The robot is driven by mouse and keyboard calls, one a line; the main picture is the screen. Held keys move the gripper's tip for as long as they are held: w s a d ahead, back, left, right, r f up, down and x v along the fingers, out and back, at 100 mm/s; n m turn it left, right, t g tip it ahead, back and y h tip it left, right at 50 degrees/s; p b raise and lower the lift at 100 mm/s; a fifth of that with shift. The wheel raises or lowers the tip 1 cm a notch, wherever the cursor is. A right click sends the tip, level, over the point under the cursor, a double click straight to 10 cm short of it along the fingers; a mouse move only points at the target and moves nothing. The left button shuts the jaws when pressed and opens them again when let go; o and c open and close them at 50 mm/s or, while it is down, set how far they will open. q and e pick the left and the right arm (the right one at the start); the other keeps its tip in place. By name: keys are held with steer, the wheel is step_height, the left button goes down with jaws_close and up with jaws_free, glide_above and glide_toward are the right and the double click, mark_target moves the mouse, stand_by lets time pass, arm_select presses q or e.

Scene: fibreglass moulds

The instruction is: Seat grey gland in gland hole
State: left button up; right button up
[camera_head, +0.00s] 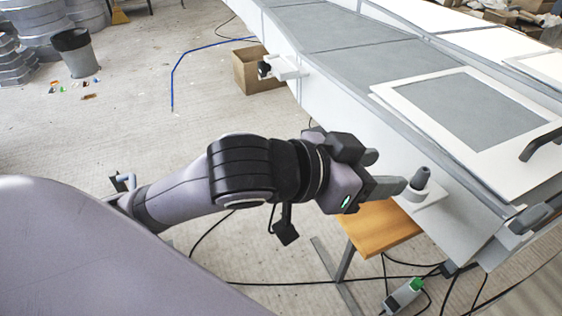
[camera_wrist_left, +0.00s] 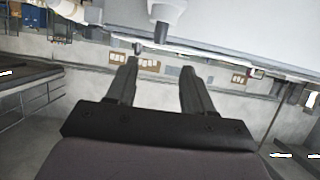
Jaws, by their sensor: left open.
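The grey gland (camera_head: 420,178), a dark tapered piece with a wider collar, stands about upright on a small white bracket (camera_head: 432,195) at the side of the long bench. The gland hole is hidden beneath it, so I cannot tell how deep it sits. My left gripper (camera_head: 388,172) is open and empty, its fingers pointing at the gland from the left with the tips just short of it. In the left wrist view the gland (camera_wrist_left: 160,33) hangs at the top centre, beyond the gap between the open fingers (camera_wrist_left: 160,68). My right gripper is not in view.
The bench carries a white frame with a grey panel (camera_head: 470,106) and a dark handle (camera_head: 540,146). A grey handle-like part (camera_head: 530,218) lies at its near edge. A second white bracket with a black knob (camera_head: 285,67) is farther back. A wooden stool (camera_head: 378,226) stands below my gripper.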

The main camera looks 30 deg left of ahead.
arm_select(q)
steer(key=w+a+f+n+y, duration=0.2)
steer(key=a+f+n, duration=0.15)
steer(key=f, duration=1.25)
steer(key=s+a+f+y, duration=0.1)
steer(key=s+a+f, duration=0.2)
steer(key=f, duration=0.3)
steer(key=s+a+f+y, duration=0.1)
steer(key=s+a+f, duration=0.2)
steer(key=s+f, duration=0.2)
steer(key=s+a+f+n+y, duration=0.1)
steer(key=s+a+f, duration=0.3)
steer(key=f, duration=0.3)
steer(key=shift+s+g+y, duration=0.25)
steer(key=shift+g+y, duration=0.05)
steer(key=shift+y, duration=0.1)
